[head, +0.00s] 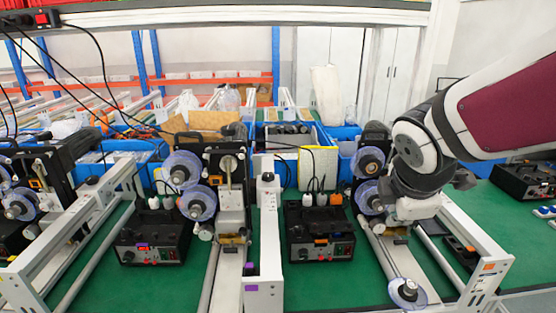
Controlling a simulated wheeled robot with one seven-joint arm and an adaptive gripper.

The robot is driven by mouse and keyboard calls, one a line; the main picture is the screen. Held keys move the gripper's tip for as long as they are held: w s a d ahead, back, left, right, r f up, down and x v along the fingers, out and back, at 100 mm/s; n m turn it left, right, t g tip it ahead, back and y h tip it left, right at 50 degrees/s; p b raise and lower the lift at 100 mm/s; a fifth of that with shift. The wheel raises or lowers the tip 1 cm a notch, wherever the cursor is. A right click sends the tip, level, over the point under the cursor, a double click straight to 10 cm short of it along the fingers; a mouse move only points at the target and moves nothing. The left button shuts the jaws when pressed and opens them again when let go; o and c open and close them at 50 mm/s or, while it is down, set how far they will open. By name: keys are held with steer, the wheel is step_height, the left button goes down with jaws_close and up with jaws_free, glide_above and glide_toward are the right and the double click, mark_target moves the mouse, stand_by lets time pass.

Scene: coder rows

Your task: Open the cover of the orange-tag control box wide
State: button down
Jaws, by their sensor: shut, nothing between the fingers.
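The orange-tag control box (306,228) is a black box on the green bench, right of centre in the head view. A small orange tag (321,241) is on its front upper edge, above a panel with knobs and a red switch. Its dark top looks flat and down; I cannot make out a separate cover edge. My gripper (420,182) is to the right of the box, clearly apart from it, at the end of my white and maroon arm. It is shut and empty, dark against the dark coder machine behind it. Its fingertips are hard to make out.
A similar box with a purple tag (152,238) stands to the left. A white post (264,235) stands just left of the orange-tag box. A coder with clear reels (369,160) and conveyor rails stands close on its right. Green bench is bare in front of the box.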

steer(key=w+a+f+n+y, duration=0.1)
steer(key=w+f+n, duration=0.65)
steer(key=n, duration=0.25)
steer(key=n+y, duration=0.2)
steer(key=n, duration=0.7)
glide_toward(336, 240)
steer(key=b+x, duration=0.7)
steer(key=shift+s+d+f, duration=0.1)
steer(key=shift+d, duration=0.05)
stand_by(0.4)
